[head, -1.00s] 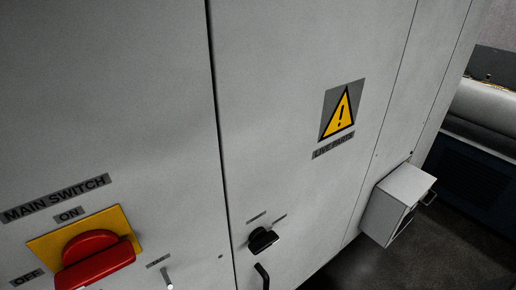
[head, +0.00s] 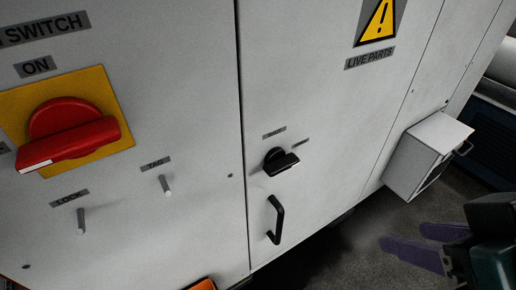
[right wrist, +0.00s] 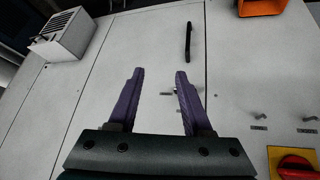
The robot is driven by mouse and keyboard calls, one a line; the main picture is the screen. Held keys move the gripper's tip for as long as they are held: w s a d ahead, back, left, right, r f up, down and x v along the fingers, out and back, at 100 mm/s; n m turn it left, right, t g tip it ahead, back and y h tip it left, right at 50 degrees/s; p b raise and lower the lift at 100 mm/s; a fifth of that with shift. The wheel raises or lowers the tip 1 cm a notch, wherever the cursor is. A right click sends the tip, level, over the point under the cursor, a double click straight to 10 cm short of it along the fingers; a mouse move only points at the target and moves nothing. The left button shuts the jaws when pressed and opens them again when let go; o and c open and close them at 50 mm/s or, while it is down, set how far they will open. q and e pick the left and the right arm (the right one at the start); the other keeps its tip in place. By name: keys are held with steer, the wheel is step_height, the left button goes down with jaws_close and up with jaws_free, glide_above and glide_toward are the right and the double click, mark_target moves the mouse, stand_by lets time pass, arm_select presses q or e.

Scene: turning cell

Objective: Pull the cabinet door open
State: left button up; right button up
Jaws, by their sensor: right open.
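The grey cabinet door (head: 335,130) is shut flush, with a dark seam along its left edge in the head view. A black bar handle (head: 275,220) stands low on it near that seam, below a black rotary knob (head: 280,160). My right gripper (head: 408,238), with purple fingers, is open and empty, right of the handle and apart from it. In the right wrist view the handle (right wrist: 188,42) lies beyond the fingertips of the open gripper (right wrist: 160,73), and one finger partly hides the knob. My left gripper is not in view.
A red main switch (head: 68,130) on a yellow plate and two small pegs (head: 166,186) sit on the panel left of the seam. A grey box (head: 428,155) sticks out at the right. An orange object (head: 202,285) shows at the bottom edge. Dark floor lies lower right.

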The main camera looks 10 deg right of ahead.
steer(key=w+f+m+t+b, duration=0.1)
steer(key=w+f+t+b, duration=0.3)
steer(key=f+b, duration=0.75)
steer(key=n+t+y+b, duration=0.2)
steer(key=t+y+b, duration=0.35)
steer(key=b, duration=2.25)
glide_toward(280, 231)
steer(key=w+a+t+h, duration=0.1)
steer(key=h, duration=0.1)
arm_select(q)
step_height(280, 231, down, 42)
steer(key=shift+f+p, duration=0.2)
steer(key=shift+p, duration=0.1)
arm_select(e)
steer(key=w, duration=0.3)
steer(key=w+a, duration=0.1)
steer(key=w, duration=0.5)
steer(key=shift+w+a+f, duration=0.15)
steer(key=shift+a+f, duration=0.15)
steer(key=shift+f, duration=0.1)
steer(key=shift+c, duration=0.4)
jaws_close()
